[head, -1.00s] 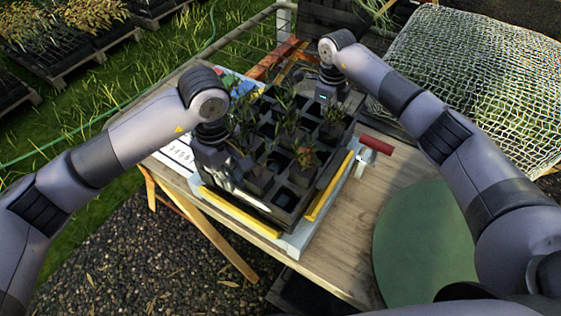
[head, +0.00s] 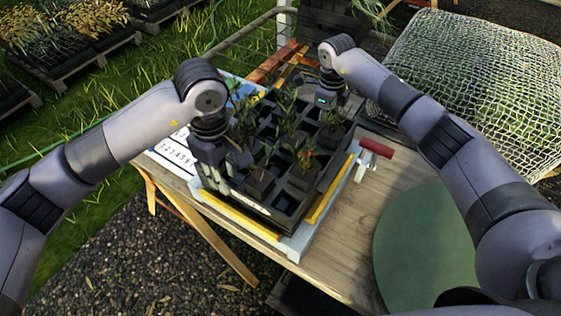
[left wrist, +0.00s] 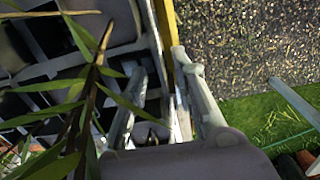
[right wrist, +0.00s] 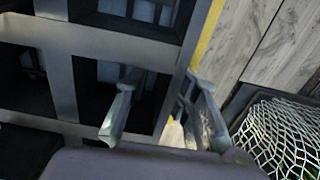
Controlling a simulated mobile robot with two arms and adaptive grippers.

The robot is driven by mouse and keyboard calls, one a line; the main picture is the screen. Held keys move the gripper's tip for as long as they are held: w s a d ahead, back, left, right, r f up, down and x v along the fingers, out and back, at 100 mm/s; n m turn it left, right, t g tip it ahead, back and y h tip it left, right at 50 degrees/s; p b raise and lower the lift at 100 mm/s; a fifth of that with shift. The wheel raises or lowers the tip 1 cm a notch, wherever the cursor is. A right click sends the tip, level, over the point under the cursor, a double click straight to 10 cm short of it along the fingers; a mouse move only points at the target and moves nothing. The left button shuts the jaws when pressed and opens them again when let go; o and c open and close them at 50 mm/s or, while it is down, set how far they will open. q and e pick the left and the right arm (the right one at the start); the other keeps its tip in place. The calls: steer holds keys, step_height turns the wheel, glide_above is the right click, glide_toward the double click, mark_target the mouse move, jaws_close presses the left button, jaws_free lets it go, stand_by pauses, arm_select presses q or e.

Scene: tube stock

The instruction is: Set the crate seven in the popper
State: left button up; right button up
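The black crate (head: 285,205), a grid of square cells with several seedlings, sits level within the popper, a pale grey frame (head: 297,246) with yellow rails and a red handle (head: 376,147). Its label is too small to read. My left gripper (head: 218,190) is at its left side; in the left wrist view its fingers (left wrist: 160,65) stand apart on either side of the crate's rim. My right gripper (right wrist: 163,78) is at the far right side, its fingers also apart astride the rim, with a gap showing. It is mostly hidden in the head view.
The popper stands on a wooden table (head: 345,250), beside a numbered white board (head: 172,152). A green round pad (head: 425,245) lies at right. A net-covered bale (head: 475,80) is behind. Trays of plants (head: 90,30) stand on the grass at upper left.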

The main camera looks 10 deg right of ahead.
arm_select(q)
step_height(320, 180, up, 6)
steer(key=shift+f, duration=0.2)
arm_select(e)
steer(key=shift+d, duration=0.1)
arm_select(q)
steer(key=shift+r, duration=0.15)
arm_select(e)
steer(key=shift+r, duration=0.15)
step_height(320, 180, up, 8)
steer(key=shift+f, duration=0.15)
